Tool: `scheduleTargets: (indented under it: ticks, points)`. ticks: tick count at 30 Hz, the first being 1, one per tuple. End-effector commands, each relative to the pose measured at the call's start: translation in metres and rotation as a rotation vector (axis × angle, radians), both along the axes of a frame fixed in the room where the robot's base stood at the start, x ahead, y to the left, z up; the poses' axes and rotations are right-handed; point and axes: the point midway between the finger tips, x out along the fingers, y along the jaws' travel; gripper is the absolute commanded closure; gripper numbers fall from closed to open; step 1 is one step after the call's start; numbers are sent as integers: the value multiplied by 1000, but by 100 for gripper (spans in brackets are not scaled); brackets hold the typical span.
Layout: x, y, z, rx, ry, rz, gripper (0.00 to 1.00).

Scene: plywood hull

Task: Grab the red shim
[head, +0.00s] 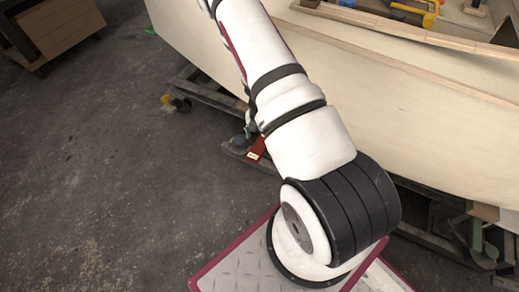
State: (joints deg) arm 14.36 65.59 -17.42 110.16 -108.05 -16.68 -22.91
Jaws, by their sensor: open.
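A small red piece (257,147) with a pale end shows beside my arm, low under the plywood hull. My arm covers part of it, and it is too small to tell surely whether it is the red shim. My gripper is out of view. My white arm runs from the bottom right up past the top edge, so its end is hidden.
The plywood hull (420,125) fills the right side, on dark timber supports (205,92). A yellow and black object (174,103) lies by the supports. A wooden box (58,25) stands at top left. The grey floor (110,165) at left is clear.

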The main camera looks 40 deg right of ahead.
Motion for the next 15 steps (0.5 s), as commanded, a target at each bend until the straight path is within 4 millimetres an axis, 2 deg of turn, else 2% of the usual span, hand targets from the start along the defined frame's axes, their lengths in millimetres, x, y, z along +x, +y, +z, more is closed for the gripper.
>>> scheduleTargets:
  ticks: [7,15]
  points:
    - [1,-1,-13,0,0,-1,31]
    - [5,-6,-48,0,1,-3,31]
